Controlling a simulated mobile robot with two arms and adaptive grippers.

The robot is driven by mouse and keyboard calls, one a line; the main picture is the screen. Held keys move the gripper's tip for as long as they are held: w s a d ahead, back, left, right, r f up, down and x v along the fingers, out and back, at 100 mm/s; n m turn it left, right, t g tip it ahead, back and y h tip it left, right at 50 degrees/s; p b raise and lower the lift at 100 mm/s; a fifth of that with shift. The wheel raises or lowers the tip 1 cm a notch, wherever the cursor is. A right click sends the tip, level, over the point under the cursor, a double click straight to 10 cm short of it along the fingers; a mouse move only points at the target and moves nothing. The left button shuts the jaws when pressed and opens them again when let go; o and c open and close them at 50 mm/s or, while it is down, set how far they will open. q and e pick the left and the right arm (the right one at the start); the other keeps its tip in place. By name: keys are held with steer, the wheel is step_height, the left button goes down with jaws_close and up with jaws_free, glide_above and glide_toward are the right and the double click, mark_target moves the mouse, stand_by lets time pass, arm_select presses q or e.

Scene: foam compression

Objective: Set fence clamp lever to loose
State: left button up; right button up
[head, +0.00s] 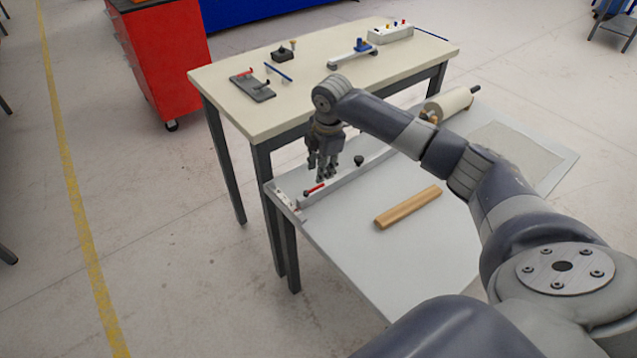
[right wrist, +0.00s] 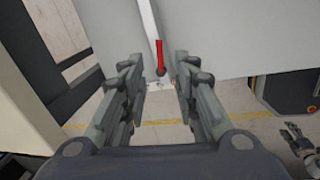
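The fence clamp lever, a small red handle (head: 314,188), sits at the left end of the pale fence (head: 345,183) on the grey-white board. It also shows in the right wrist view as a red bar (right wrist: 159,55) with a dark tip, seen between and beyond my fingers. My right gripper (head: 325,170) hangs above the fence, close to the lever. In the right wrist view my right gripper (right wrist: 160,98) is open, with nothing between its fingers. A gripper-like part of mine, apparently the left gripper (right wrist: 298,140), shows small at the lower right of that view.
A wooden bar (head: 408,207) lies on the board (head: 350,250). A pale roll (head: 447,103) and a thin sheet (head: 515,145) are to the right. The cream table (head: 300,105) behind holds several fixtures. A dark knob (head: 359,160) stands by the fence.

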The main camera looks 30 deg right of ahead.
mark_target(319, 188)
steer(key=f, duration=0.2)
steer(key=w+f, duration=0.1)
steer(key=f, duration=0.5)
steer(key=shift+w, duration=0.3)
steer(key=shift+r, duration=0.1)
steer(key=shift+c, duration=0.3)
steer(key=shift+d, duration=0.1)
jaws_close()
